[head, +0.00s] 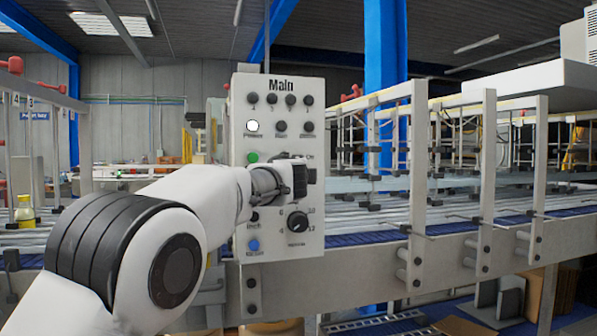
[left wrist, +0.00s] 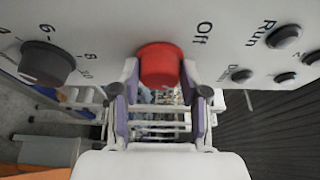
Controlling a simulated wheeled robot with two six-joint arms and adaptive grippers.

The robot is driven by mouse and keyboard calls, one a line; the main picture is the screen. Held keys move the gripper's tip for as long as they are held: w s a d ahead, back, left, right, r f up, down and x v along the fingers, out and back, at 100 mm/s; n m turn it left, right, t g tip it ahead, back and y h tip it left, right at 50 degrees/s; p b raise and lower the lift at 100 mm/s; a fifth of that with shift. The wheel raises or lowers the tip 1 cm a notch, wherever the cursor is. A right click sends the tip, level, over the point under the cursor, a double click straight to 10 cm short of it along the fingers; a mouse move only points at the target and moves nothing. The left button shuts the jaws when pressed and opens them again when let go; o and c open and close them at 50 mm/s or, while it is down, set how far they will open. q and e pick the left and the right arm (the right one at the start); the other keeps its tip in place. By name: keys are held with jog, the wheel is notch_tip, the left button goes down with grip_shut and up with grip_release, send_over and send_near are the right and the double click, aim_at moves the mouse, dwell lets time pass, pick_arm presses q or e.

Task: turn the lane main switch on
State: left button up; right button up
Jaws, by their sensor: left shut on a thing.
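The grey control panel (head: 240,95) headed "Main" stands in the middle of the head view. My left gripper (head: 300,177) is at its right half, just below the word "On", and hides the switch there. In the left wrist view a red knob (left wrist: 160,66) sits on the panel with the word "Off" beside it. The fingers of my left gripper (left wrist: 160,88) are on both sides of this red knob, shut on it. Which way the knob points cannot be told. My right gripper is not in view.
The panel has a bright white lamp (head: 252,126), a green button (head: 252,157), a blue button (head: 253,246) and a black rotary dial (head: 298,222) below the gripper. A conveyor with upright white frames (head: 487,180) runs to the right. A yellow bottle (head: 25,212) stands at left.

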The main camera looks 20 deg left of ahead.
pick_arm(q)
jog(key=shift+r, duration=0.1)
jog(key=o, duration=1.1)
jog(key=shift+o, duration=0.2)
jog(key=v, duration=1.1)
jog(key=shift+s, duration=0.4)
